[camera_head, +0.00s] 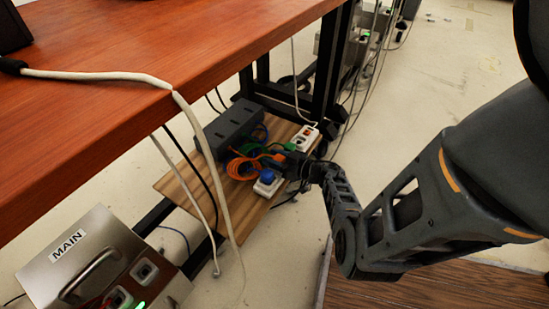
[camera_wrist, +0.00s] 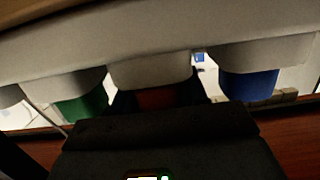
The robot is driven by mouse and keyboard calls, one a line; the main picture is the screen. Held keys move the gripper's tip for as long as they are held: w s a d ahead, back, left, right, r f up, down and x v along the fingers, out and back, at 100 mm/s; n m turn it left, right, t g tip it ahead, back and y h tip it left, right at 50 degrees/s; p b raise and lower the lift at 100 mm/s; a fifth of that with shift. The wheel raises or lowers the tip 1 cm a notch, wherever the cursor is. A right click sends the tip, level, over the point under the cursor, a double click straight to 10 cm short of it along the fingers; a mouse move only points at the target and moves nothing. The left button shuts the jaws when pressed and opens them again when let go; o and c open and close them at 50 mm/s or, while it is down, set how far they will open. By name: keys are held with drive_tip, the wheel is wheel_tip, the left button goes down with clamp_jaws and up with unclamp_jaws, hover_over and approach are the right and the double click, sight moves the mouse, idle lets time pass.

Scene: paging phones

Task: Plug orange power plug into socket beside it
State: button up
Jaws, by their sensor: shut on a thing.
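A white power strip (camera_head: 305,139) lies on the low board under the table, and its near end shows below a blue plug (camera_head: 267,176). My gripper (camera_head: 284,163) is at the strip's middle, between the blue plug and a green plug (camera_head: 289,147). The orange plug (camera_head: 277,157) is at the fingertips. In the wrist view, my gripper (camera_wrist: 158,105) is shut on the orange plug (camera_wrist: 157,98), which looks dark red in shadow. Its end meets a white socket block (camera_wrist: 150,68); how deep it sits is hidden. The green (camera_wrist: 84,108) and blue (camera_wrist: 250,84) plugs flank it.
An orange cable (camera_head: 238,168) loops left of the strip beside a dark grey box (camera_head: 230,124). The wooden table (camera_head: 120,80) overhangs at left, with a white cable (camera_head: 205,140) hanging from it. A metal MAIN box (camera_head: 85,250) stands at lower left.

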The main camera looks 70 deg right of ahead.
drive_tip(key=shift+f, duration=0.1)
drive_tip(key=o, duration=1.1)
drive_tip(key=shift+o, duration=0.2)
drive_tip(key=p+v, duration=0.2)
drive_tip(key=v, duration=0.5)
drive_tip(key=shift+s, duration=0.35)
drive_tip(key=shift+a, duration=0.1)
